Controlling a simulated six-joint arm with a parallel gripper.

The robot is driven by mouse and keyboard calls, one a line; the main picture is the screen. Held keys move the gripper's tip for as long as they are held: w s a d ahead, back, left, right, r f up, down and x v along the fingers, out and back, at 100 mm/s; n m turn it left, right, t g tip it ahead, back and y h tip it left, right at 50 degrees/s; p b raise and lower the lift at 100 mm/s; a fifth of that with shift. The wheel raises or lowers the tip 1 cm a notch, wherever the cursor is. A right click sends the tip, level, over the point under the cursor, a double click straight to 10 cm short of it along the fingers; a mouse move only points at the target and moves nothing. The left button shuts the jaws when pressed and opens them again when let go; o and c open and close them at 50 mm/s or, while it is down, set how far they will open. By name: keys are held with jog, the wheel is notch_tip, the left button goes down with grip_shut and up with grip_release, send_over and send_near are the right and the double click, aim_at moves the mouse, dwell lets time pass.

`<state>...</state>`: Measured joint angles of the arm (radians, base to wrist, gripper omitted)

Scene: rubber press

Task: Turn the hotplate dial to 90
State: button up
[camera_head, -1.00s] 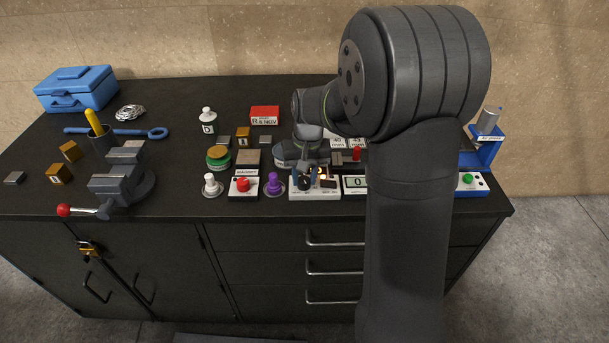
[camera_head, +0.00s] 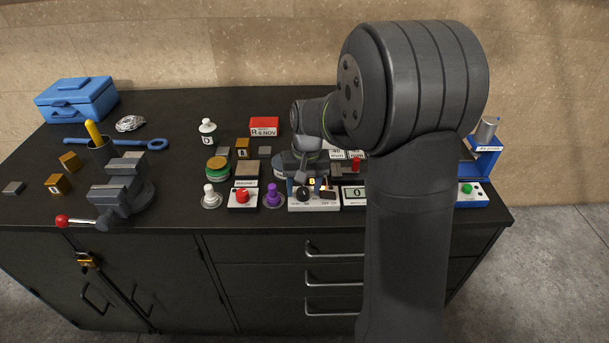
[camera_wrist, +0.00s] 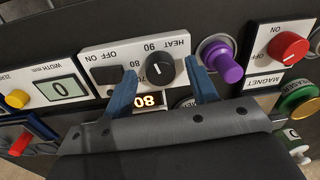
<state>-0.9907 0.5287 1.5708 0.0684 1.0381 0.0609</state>
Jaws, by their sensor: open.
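The hotplate's white control panel (camera_wrist: 190,44) fills the upper middle of the wrist view, upside down, with HEAT, 80, 90 and OFF/ON labels. Its round black dial (camera_wrist: 160,70) has a small white mark; I cannot tell exactly where it points. An orange lit display (camera_wrist: 149,101) appears to read 80. My gripper (camera_wrist: 161,66) is open, its blue fingers on either side of the dial with gaps visible; I cannot tell whether either touches. In the head view the dial (camera_head: 303,194) shows at the bench front, with my arm covering part of the hotplate (camera_head: 286,166).
A purple knob (camera_wrist: 222,60) stands close beside one finger. Beyond it is the magnet box with a red dial (camera_wrist: 288,47). On the other side is a width gauge (camera_wrist: 58,90) with a yellow button.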

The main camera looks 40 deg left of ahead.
aim_at(308, 190)
notch_tip(308, 190, up, 17)
jog(key=shift+w+d+r, duration=0.15)
jog(key=shift+w+d, duration=0.15)
jog(key=shift+w, duration=0.15)
dwell(0.4)
jog(key=f, duration=1.1)
jog(key=s+f, duration=0.1)
jog(key=f, duration=0.5)
jog(key=shift+a+f, duration=0.25)
jog(key=shift+a, duration=0.05)
jog(key=shift+w, duration=0.1)
